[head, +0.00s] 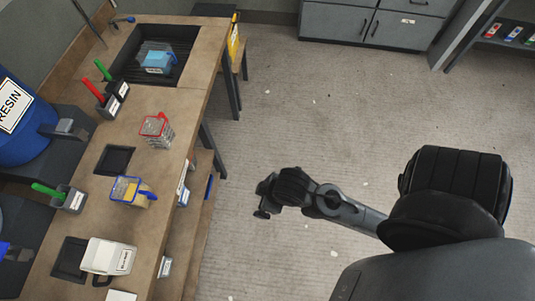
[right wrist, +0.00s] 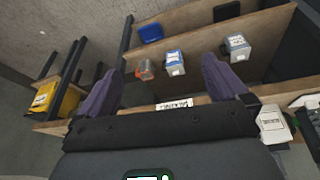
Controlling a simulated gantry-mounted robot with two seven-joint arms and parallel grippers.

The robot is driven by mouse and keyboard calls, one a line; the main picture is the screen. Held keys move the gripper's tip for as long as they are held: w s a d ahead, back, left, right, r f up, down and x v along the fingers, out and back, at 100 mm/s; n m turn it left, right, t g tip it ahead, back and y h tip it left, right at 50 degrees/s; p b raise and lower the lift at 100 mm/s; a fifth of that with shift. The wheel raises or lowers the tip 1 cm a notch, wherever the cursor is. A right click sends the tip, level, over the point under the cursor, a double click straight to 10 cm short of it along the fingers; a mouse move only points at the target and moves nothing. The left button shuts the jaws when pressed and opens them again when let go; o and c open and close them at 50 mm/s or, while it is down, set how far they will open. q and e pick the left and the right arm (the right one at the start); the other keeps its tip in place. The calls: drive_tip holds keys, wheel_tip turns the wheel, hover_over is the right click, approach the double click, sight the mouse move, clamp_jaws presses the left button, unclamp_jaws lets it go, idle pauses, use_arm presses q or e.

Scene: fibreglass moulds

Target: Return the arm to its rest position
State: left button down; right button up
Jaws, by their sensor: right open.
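My right arm (head: 345,212) comes in from the right in the head view and is held over the open floor, to the right of the workbench. Its gripper (head: 264,201) points toward the bench and is clear of it. In the right wrist view the two purple fingers of the right gripper (right wrist: 160,66) stand wide apart, with nothing between them; containers on a shelf show beyond. My left gripper is in neither view.
The wooden workbench (head: 180,103) runs along the left, holding a white jug (head: 108,257), a red-rimmed container (head: 157,130) and a blue-rimmed container (head: 131,191). A blue resin drum (head: 25,140) stands far left. Grey cabinets (head: 340,20) stand at the back.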

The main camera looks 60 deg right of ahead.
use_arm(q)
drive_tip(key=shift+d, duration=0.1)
use_arm(e)
drive_tip(key=shift+s+d+f+m, duration=0.15)
drive_tip(key=shift+s+d+m, duration=0.25)
drive_tip(key=shift+s+d, duration=0.1)
